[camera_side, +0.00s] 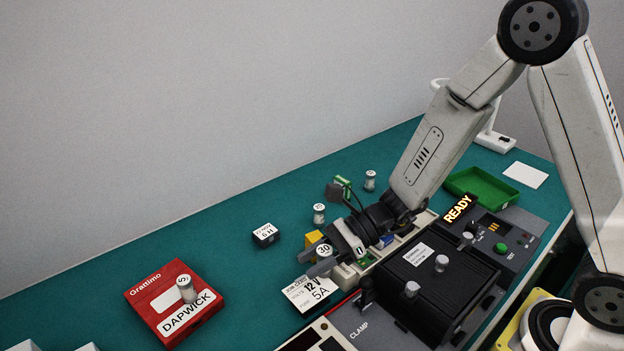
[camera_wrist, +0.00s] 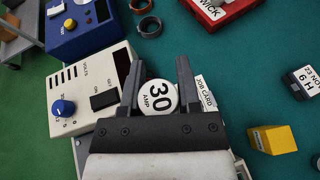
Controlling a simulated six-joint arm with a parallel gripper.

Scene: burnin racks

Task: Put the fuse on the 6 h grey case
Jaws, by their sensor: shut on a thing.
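My gripper (camera_wrist: 158,85) is shut on a white round-topped fuse (camera_wrist: 159,97) marked 30 AMP, held between its two fingers. In the side view the fuse (camera_side: 324,250) shows at the fingertips, near the job card (camera_side: 310,292) reading 12V 5A. The small dark grey case (camera_side: 266,235) labelled 23 NOV 6 H lies on the green mat, left of and behind my gripper (camera_side: 322,262). The case also shows at the right edge of the wrist view (camera_wrist: 303,82). Its label faces up and nothing is seen on it.
A yellow block (camera_wrist: 273,139) lies between gripper and case. A tester with a lit READY sign (camera_side: 458,208) and a green tray (camera_side: 482,188) are at right.

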